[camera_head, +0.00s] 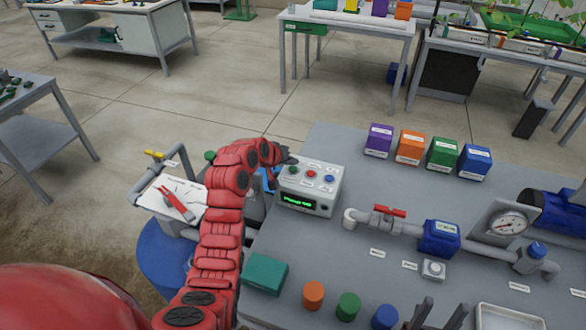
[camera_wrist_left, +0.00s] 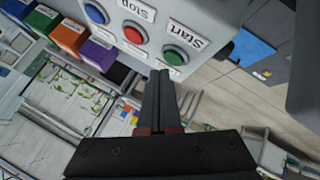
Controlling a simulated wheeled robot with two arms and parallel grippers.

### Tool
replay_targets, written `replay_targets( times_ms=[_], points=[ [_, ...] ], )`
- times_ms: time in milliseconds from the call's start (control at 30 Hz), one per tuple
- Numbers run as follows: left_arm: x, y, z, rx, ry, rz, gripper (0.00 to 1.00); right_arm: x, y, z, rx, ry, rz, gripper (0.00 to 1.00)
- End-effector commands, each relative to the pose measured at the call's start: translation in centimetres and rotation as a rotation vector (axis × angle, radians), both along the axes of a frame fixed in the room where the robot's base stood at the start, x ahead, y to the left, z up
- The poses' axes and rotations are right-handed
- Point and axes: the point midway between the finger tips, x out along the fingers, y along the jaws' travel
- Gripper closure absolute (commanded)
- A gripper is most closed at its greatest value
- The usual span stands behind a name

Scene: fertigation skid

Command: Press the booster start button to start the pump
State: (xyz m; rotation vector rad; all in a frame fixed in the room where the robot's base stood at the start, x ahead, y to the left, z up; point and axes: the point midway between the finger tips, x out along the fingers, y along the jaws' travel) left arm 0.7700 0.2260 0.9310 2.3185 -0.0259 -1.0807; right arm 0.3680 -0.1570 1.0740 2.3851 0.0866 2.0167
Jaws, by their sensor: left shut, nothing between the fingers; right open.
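The grey control box (camera_head: 318,203) stands at the left edge of the bench. It carries a green button (camera_head: 293,170), a red button (camera_head: 311,174) and a blue button (camera_head: 329,179), and a lit green display on its front that is too small to read surely. In the left wrist view the green button (camera_wrist_left: 175,55) is beside a "Start" label and the red button (camera_wrist_left: 134,34) is beside "Stop". My left gripper (camera_head: 291,160) is shut and empty, its tips close to the green button; contact cannot be told. My right gripper (camera_head: 440,306) is open and empty at the lower edge.
Purple, orange, green and blue boxes (camera_head: 409,147) stand behind on the bench. A pipe with a red-handled valve (camera_head: 389,211), a blue unit (camera_head: 439,238) and a gauge (camera_head: 508,223) lie to the right. A teal box (camera_head: 264,275) and coloured cylinders stand in front.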

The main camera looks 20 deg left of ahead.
Motion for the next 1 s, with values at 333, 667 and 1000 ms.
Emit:
replay_targets(
  times_ms=[333,667,1000],
  points=[
    [0.00,0.00,-0.17,0.000,0.000,0.000,1.00,0.00,0.00,-0.12,0.000,0.000,0.000,0.47],
    [0.00,0.02,-0.82,0.000,-0.001,0.001,1.00,0.00,0.00,-0.47,0.000,0.000,0.000,0.47],
    [-0.01,0.00,-0.93,0.000,0.000,0.000,1.00,0.00,0.00,-0.53,0.000,0.000,0.000,0.47]
  ],
)
